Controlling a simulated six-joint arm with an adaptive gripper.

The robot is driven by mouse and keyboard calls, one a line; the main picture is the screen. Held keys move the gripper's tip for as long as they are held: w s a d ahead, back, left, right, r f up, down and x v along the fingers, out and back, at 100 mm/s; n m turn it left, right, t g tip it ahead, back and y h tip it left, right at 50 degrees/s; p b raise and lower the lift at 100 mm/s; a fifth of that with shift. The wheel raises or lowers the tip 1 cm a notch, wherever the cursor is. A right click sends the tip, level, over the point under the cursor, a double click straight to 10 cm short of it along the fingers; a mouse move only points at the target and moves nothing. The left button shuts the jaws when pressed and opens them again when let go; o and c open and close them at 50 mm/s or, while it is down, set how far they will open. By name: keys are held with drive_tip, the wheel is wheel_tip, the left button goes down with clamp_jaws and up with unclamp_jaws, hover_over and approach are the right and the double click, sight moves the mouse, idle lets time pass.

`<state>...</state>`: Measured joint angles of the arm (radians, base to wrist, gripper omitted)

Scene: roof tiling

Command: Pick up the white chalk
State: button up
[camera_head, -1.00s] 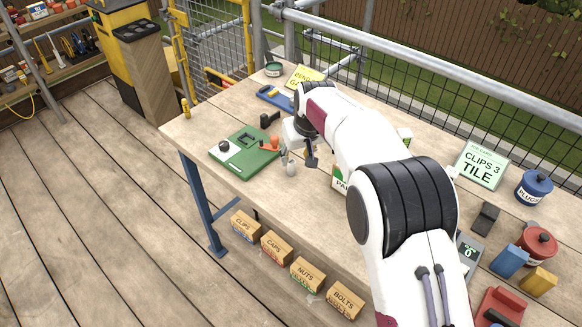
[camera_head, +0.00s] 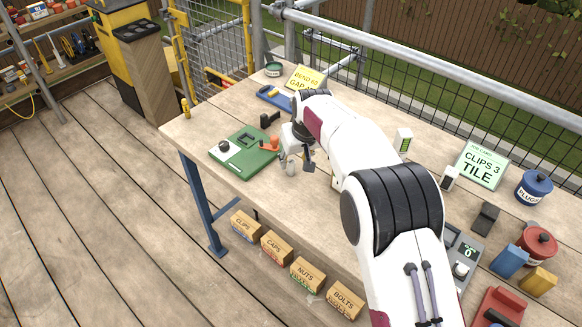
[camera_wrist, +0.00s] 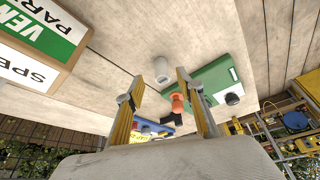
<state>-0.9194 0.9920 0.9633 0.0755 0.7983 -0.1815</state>
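A small off-white cylinder (camera_wrist: 161,70), which looks like the white chalk, is on the wooden bench. In the head view the pale piece (camera_head: 290,168) is at my gripper, right of the green board. My gripper (camera_wrist: 159,80) is open, with yellow-padded fingers pointing toward the cylinder. In the wrist view the cylinder shows in the gap between the fingertips. I cannot tell whether the fingers touch it. My wrist and arm cover part of the bench behind it in the head view.
The green board (camera_head: 243,152) with an orange-handled part (camera_head: 269,144) lies close on the left. A box with a green label (camera_wrist: 40,35) stands nearby. A blue tool (camera_head: 273,97), a yellow card (camera_head: 306,77) and a job card (camera_head: 481,165) lie farther off. The bench's front left is clear.

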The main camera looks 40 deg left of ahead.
sight(292, 163)
drive_tip(key=shift+a+x, duration=0.15)
drive_tip(key=shift+x, duration=0.7)
drive_tip(key=shift+a+x, duration=0.15)
drive_tip(key=shift+x, duration=1.45)
drive_tip(key=c, duration=1)
